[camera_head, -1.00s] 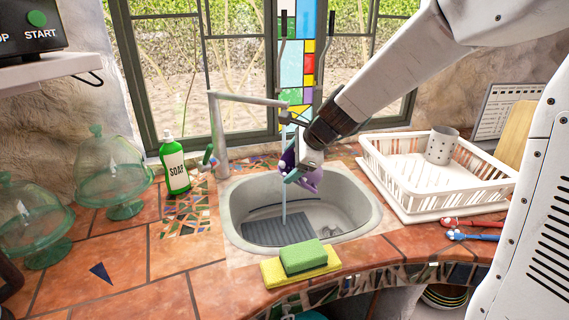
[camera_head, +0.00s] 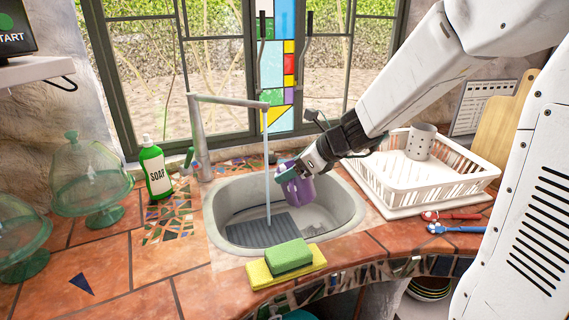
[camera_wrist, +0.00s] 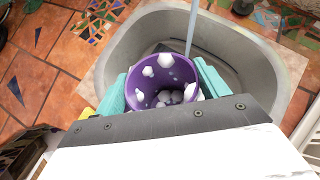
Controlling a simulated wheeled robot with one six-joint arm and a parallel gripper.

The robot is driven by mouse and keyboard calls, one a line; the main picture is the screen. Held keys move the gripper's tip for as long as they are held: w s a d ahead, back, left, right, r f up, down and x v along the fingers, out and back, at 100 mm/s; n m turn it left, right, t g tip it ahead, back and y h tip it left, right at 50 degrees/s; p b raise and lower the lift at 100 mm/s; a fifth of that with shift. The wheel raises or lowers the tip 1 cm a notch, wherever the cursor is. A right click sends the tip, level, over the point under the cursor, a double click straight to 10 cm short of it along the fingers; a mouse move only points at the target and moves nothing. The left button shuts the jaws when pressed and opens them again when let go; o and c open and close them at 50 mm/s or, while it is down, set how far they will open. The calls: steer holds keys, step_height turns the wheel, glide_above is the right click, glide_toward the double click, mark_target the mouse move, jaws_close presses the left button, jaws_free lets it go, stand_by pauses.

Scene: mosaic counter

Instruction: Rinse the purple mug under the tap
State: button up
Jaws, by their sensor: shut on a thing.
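The purple mug (camera_head: 300,189) is held over the sink (camera_head: 355,212), just right of the water stream. It also shows in the wrist view (camera_wrist: 188,70), with its mouth facing the camera and white foam blobs inside. My gripper (camera_head: 290,177) is shut on the mug; its teal fingers sit on either side of it in the wrist view (camera_wrist: 162,90). The tap (camera_head: 230,102) runs, and a thin stream (camera_head: 267,165) falls into the basin. In the wrist view the stream (camera_wrist: 192,28) passes beyond the mug's rim, apart from its mouth.
A green sponge (camera_head: 288,257) lies on a yellow one (camera_head: 260,277) at the sink's front edge. A soap bottle (camera_head: 156,172) stands left of the sink. A white dish rack (camera_head: 430,195) with a grey cup (camera_head: 420,142) stands at the right. Glass domes (camera_head: 92,178) stand at the left.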

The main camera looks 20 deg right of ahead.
steer(key=shift+a+r+m+t+y, duration=0.3)
steer(key=shift+a+r+m+y, duration=0.2)
steer(key=shift+a+r+m, duration=0.25)
steer(key=shift+w+f+y, duration=0.15)
steer(key=shift+y, duration=0.15)
steer(key=w+f, duration=0.2)
steer(key=w, duration=0.5)
steer(key=shift+w+f, duration=0.35)
steer(key=shift+f, duration=0.05)
steer(key=w, duration=0.7)
steer(key=shift+w+a, duration=0.15)
steer(key=shift+w, duration=0.2)
steer(key=shift+d, duration=0.6)
